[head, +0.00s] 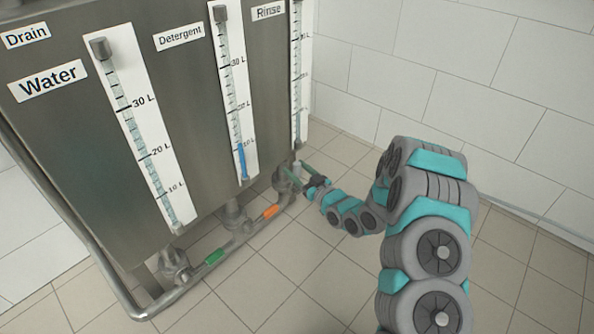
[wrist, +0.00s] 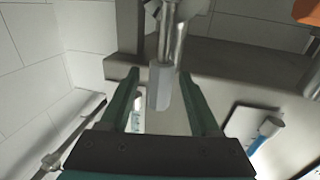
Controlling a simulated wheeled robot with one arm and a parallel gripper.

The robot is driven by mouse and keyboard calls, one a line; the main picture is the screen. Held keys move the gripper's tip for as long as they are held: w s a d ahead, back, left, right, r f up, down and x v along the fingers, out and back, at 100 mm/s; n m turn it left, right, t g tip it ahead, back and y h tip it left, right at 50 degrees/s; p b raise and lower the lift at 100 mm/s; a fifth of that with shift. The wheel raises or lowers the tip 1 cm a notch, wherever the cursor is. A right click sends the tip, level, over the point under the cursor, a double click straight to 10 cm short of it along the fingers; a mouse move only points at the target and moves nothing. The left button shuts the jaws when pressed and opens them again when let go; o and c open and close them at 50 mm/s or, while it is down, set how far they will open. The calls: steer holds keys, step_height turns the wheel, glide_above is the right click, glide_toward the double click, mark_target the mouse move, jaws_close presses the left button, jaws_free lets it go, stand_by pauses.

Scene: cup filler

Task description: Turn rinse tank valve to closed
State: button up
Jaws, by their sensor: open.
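The rinse tank valve (head: 285,181) sits on the pipe below the Rinse gauge, at the right end of the steel tank unit. In the wrist view its grey lever (wrist: 160,88) extends between my two green fingers. My gripper (head: 309,174) is at this valve in the head view, reaching in from the right. In the wrist view my gripper (wrist: 158,76) is open, with one finger on each side of the lever. The valve body is small and partly hidden in the head view.
An orange valve handle (head: 270,212) and a green one (head: 215,257) lie along the lower pipe to the left. A bent steel rail (head: 75,222) runs around the tank's left side. Tiled floor (head: 310,255) is free in front, and a white wall (head: 470,90) stands at right.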

jaws_close()
stand_by(0.5)
stand_by(1.0)
